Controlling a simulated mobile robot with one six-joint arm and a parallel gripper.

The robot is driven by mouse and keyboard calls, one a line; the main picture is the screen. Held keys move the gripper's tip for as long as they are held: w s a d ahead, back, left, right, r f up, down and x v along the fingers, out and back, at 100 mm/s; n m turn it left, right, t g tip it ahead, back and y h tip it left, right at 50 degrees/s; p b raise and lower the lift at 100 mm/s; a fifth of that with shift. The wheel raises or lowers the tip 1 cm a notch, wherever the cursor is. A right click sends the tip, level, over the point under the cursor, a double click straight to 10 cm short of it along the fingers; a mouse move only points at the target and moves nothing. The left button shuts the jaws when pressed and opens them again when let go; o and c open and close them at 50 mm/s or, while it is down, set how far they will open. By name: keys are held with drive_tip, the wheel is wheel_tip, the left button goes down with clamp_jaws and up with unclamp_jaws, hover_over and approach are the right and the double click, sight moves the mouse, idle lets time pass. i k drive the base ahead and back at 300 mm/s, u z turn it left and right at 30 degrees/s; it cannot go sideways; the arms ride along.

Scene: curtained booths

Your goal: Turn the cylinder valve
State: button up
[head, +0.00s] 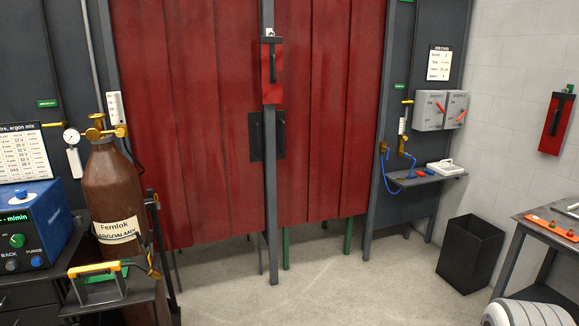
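A brown gas cylinder (115,195) stands upright at the left, with a white label reading "Fernlok" and argon mix. Its brass-yellow valve (98,127) sits on top, with a round white pressure gauge (71,136) to its left and a flow tube (115,108) to its right. The valve's exact turn position is too small to tell. My gripper is not in view.
A blue control box (35,225) and a yellow-handled item (97,278) stand in front of the cylinder at the left. Red curtains (190,120) hang behind a grey post (269,200). A black bin (470,253) and a workbench (548,225) stand right. The middle floor is clear.

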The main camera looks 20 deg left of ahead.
sight(96, 117)
drive_tip(key=u, duration=0.25)
drive_tip(key=i, duration=1.8)
drive_tip(key=u, duration=0.55)
drive_tip(key=i, duration=1.65)
drive_tip(key=u, duration=1.2)
drive_tip(key=i, duration=1.15)
drive_tip(key=u, duration=1.25)
drive_tip(key=i, duration=0.65)
drive_tip(key=u, duration=0.25)
drive_tip(key=k, duration=0.85)
drive_tip(key=u, duration=0.2)
drive_tip(key=i, duration=0.85)
drive_tip(key=z, duration=0.05)
